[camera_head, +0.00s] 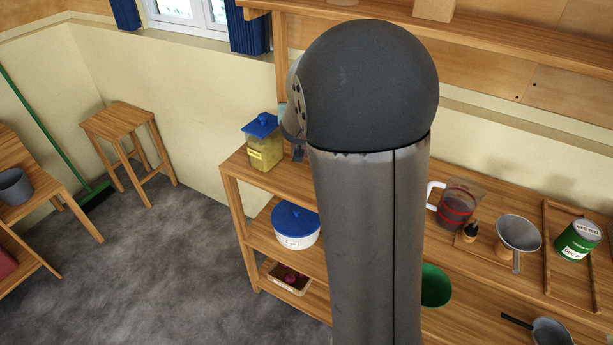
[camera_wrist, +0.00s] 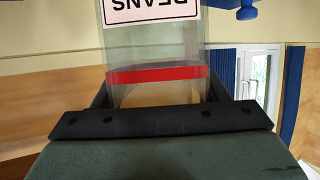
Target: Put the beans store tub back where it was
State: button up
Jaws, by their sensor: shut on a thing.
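The beans store tub (camera_wrist: 155,50) is a clear tub with a white label reading BEANS and a red band. In the wrist view it sits between the two dark fingers of my gripper (camera_wrist: 158,98), which is shut on it. The label appears upside down in that view. The tub's contents and far end are out of the wrist picture. In the head view my own arm hides most of my gripper and the tub, above the left part of the wooden shelf unit (camera_head: 230,172). I cannot tell whether the tub touches the shelf top.
A yellow-filled tub with a blue lid (camera_head: 264,150) stands at the shelf top's left end, close to my gripper. A white pot with a blue lid (camera_head: 296,234) is on the shelf below. A measuring jug (camera_head: 458,203), funnel (camera_head: 518,232) and green can (camera_head: 578,243) stand farther right.

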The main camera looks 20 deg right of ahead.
jog(key=shift+m+h, duration=0.4)
jog(key=shift+h, duration=0.1)
jog(key=f, duration=0.2)
jog(key=d+f, duration=0.1)
jog(key=f, duration=0.4)
jog(key=shift+w+d+f, duration=0.15)
jog(key=shift+w+f, duration=0.05)
jog(key=shift+w, duration=0.05)
jog(key=shift+f, duration=2.05)
jog(key=shift+f+b, duration=0.15)
jog(key=shift+b, duration=0.15)
jog(key=o, duration=1.8)
jog(key=shift+o, duration=0.2)
